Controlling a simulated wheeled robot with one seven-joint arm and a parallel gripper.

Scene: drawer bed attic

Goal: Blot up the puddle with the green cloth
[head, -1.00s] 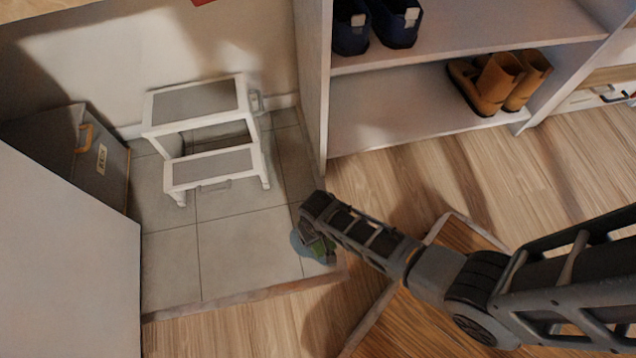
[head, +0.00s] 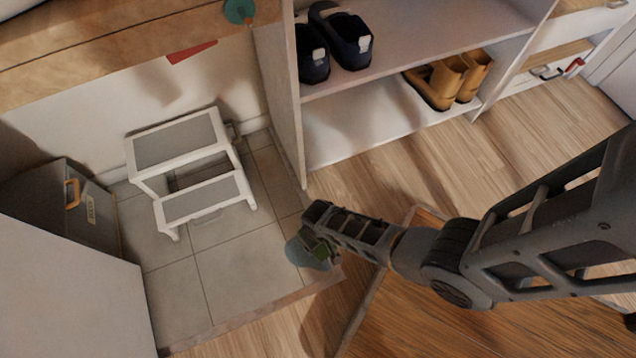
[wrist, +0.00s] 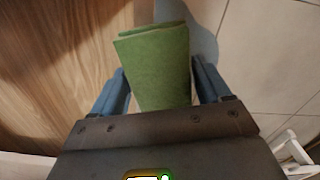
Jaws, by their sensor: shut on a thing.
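The green cloth (wrist: 155,62) looks folded and is held between the two blue fingers of my gripper (wrist: 160,86). In the head view the cloth (head: 321,252) is mostly hidden under my gripper (head: 316,236). The puddle (head: 295,254) is a blue-grey patch on the tiles near their right corner, partly covered by the cloth and gripper. In the wrist view the puddle (wrist: 203,38) shows behind and to the right of the cloth. I cannot tell whether the cloth touches the floor.
A white step stool (head: 203,196) stands on the tiles left of the puddle. A shoe shelf (head: 378,128) with dark shoes and tan boots is behind. A grey box (head: 62,205) stands at left. Wood floor (head: 450,140) lies to the right.

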